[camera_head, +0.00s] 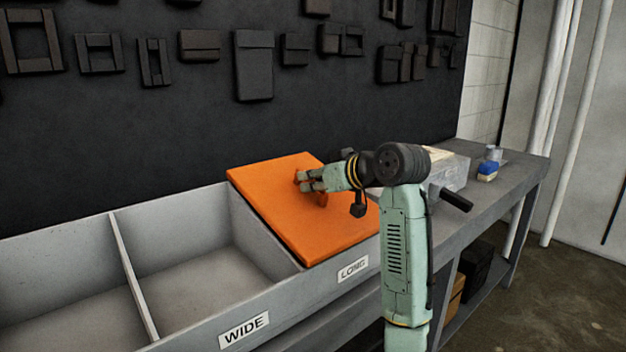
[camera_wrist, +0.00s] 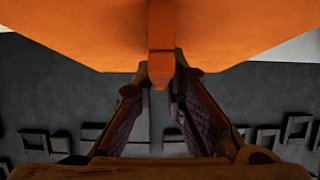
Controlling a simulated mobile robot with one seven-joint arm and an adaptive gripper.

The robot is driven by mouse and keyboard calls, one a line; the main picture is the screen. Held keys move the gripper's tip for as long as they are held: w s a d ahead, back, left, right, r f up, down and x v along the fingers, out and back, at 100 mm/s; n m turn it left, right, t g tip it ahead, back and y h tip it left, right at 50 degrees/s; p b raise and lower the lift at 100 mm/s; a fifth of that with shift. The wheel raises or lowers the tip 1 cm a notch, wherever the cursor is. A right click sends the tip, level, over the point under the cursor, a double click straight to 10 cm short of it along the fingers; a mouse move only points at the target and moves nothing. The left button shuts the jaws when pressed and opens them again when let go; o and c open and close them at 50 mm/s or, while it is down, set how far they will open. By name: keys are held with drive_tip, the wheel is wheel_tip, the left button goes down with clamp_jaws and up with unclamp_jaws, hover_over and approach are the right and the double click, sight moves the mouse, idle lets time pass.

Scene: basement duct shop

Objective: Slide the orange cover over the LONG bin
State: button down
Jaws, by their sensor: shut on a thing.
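The orange cover (camera_head: 285,215) is a flat square panel with a raised handle (camera_head: 322,201). It lies over the right-hand compartment of the grey bin box, behind the LONG label (camera_head: 352,268). Its left edge runs along the wall beside the open compartment. The inside of the LONG bin is hidden under it. My gripper (camera_head: 308,182) is shut on the handle, near the middle of the cover. In the wrist view the fingers (camera_wrist: 161,80) close around the orange handle, with the cover (camera_wrist: 230,35) filling the top.
The compartment marked WIDE (camera_head: 245,329) is open and empty, left of the cover. A thin divider (camera_head: 133,275) separates it from another empty compartment. A grey block (camera_head: 455,171) and a blue-and-yellow item (camera_head: 488,171) are on the bench at right. A dark wall stands behind.

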drive_tip(key=shift+w+d+r, duration=0.1)
drive_tip(key=shift+d, duration=0.15)
drive_tip(key=c, duration=1.6)
unclamp_jaws()
drive_tip(key=shift+c, duration=0.2)
drive_tip(key=v, duration=1.2)
